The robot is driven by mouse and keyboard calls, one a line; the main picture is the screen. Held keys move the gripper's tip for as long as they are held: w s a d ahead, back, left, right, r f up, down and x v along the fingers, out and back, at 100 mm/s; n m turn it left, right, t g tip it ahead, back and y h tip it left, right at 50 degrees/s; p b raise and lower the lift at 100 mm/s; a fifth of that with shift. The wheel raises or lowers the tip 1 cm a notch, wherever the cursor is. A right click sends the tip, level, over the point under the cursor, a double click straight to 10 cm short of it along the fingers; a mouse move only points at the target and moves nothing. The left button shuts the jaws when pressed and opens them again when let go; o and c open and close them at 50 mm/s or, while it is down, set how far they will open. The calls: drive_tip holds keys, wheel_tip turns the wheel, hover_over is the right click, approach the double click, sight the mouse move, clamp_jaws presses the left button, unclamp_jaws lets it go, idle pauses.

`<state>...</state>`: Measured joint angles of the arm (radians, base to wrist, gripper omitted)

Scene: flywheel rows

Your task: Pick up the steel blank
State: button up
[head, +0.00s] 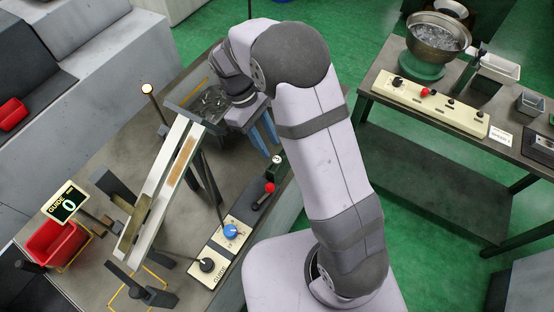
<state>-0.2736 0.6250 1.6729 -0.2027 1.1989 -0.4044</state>
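Several small grey metal pieces lie in a dark shallow tray (180,106) at the top end of the sloping chute; which of them is the steel blank (209,101) I cannot tell for sure. My gripper (273,149) is just right of the tray, with two blue fingers pointing down and to the right. The fingers are apart, with nothing visible between them. My wrist hides the right part of the tray.
A white-railed chute (157,188) slopes down toward a red bin (56,245). A panel with blue and black knobs (220,250) stands front right on the table. A right-hand bench (460,125) carries a metal bowl (438,37). A lamp post (148,90) stands left of the tray.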

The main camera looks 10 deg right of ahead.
sight(277, 159)
drive_tip(key=shift+p+x, duration=1.2)
drive_tip(key=shift+x, duration=0.9)
drive_tip(key=shift+s+d+f, duration=0.25)
drive_tip(key=shift+f, duration=0.25)
drive_tip(key=shift+c, duration=0.2)
drive_tip(key=c, duration=0.6)
